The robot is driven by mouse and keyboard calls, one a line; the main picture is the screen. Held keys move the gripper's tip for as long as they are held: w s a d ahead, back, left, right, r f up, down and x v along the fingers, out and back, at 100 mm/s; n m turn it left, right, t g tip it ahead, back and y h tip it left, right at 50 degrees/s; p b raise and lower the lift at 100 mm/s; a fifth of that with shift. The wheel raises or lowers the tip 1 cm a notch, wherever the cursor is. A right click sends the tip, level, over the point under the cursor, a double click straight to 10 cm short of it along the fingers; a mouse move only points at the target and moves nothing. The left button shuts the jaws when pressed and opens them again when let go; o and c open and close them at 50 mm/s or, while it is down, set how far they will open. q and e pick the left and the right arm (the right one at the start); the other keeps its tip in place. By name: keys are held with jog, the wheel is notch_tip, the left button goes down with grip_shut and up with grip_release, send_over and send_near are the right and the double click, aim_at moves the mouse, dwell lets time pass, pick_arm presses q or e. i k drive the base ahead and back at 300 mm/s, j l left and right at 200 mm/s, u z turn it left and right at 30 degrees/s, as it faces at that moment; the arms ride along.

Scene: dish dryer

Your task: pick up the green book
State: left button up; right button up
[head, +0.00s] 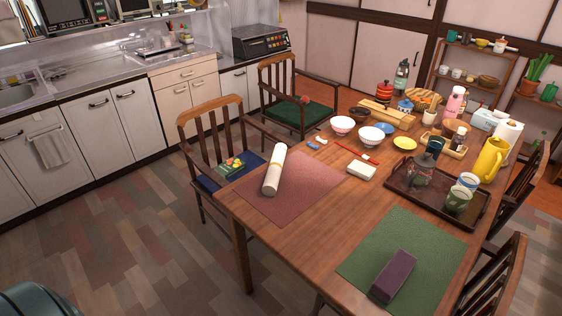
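A small green, flat item that may be the green book (225,171) lies on the blue seat cushion (209,184) of the wooden chair at the table's left side. Small yellow and green things sit on or against it, and it is too small to make out clearly. No other book is clearly recognisable. Neither of my grippers shows in the head view.
The wooden table (290,246) fills the right half. It bears a white roll (274,170), bowls, a tray (404,196), a yellow jug (492,160) and a dark purple block (393,276) on a green mat (435,236). A second chair (296,115) stands behind.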

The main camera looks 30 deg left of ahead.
aim_at(228, 169)
jog(key=j+z, duration=0.25)
jog(key=j, duration=0.4)
jog(key=i+j+z, duration=0.1)
jog(key=j+z, duration=0.2)
jog(key=j, duration=0.4)
jog(key=j+z, duration=0.25)
jog(key=j, duration=0.4)
jog(key=k+j+z, duration=0.25)
jog(key=j, duration=0.4)
jog(key=i, duration=0.05)
